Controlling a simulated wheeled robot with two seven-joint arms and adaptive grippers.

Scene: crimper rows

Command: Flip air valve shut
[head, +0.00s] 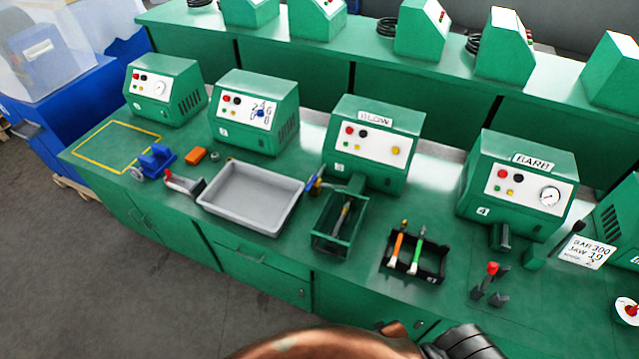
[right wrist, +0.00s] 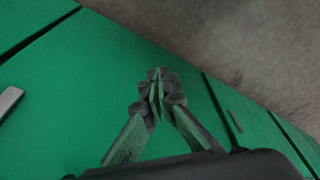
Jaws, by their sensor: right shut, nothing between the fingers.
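A small blue lever on a brass-coloured fitting (head: 314,183), which looks like the air valve, sits at the left side of the green BLOW machine (head: 372,143). It stands between the grey tray and an open green box; its exact lever angle is too small to tell. My right gripper (right wrist: 157,80) is shut and empty in the right wrist view, over a green surface close to its edge. The valve does not show in that view. My left gripper is not in view.
A red-knobbed lever (head: 491,270) stands farther right. Some bare bench lies between them.

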